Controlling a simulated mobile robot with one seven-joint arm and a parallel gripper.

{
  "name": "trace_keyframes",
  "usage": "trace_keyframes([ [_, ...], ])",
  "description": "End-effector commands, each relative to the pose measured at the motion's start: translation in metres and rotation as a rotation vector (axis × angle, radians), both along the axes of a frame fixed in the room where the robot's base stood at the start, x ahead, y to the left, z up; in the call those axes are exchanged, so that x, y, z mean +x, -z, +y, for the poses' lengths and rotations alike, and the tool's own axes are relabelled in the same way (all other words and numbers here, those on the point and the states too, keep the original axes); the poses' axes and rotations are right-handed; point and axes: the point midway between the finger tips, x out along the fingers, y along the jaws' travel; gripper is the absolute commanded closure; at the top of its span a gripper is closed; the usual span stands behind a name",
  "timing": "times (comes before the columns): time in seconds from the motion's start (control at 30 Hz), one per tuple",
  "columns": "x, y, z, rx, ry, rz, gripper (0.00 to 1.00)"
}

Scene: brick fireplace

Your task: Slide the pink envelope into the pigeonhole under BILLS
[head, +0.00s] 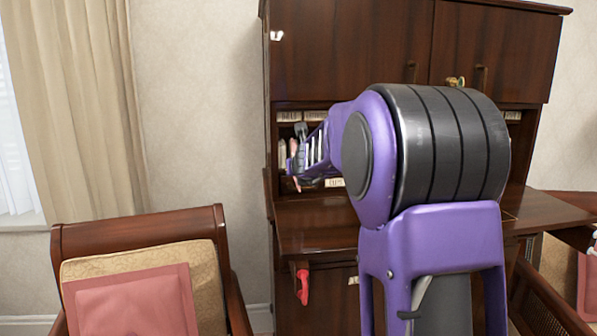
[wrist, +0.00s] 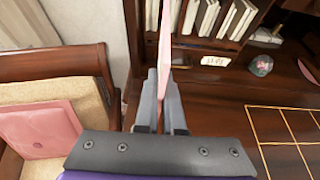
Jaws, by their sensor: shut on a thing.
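The pink envelope (wrist: 165,35) stands upright and nearly edge-on between my fingers in the wrist view. My gripper (wrist: 163,78) is shut on its near end. In the head view my gripper (head: 298,155) is in front of the left part of the desk's pigeonholes, with only a sliver of pink showing beside it. A label strip at the upper left (head: 289,116) seems to read BILLS, but it is small. The far end of the envelope runs out of the wrist view, so I cannot tell whether it is inside a slot.
Upright books (wrist: 219,18) fill nearby compartments. A small label plate (wrist: 215,61) and a round glassy object (wrist: 261,65) are by the desktop. A chair with a pink cushion (head: 132,300) stands left. My arm hides much of the desk (head: 300,225).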

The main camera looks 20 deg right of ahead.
Motion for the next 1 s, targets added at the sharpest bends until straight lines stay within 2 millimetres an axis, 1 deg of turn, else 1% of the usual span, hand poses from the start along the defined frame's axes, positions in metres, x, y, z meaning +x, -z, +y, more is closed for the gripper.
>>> trace_keyframes([
  [1.0, 0.07, 0.002, -0.014, 0.0, 0.0, 0.001, 1.0],
])
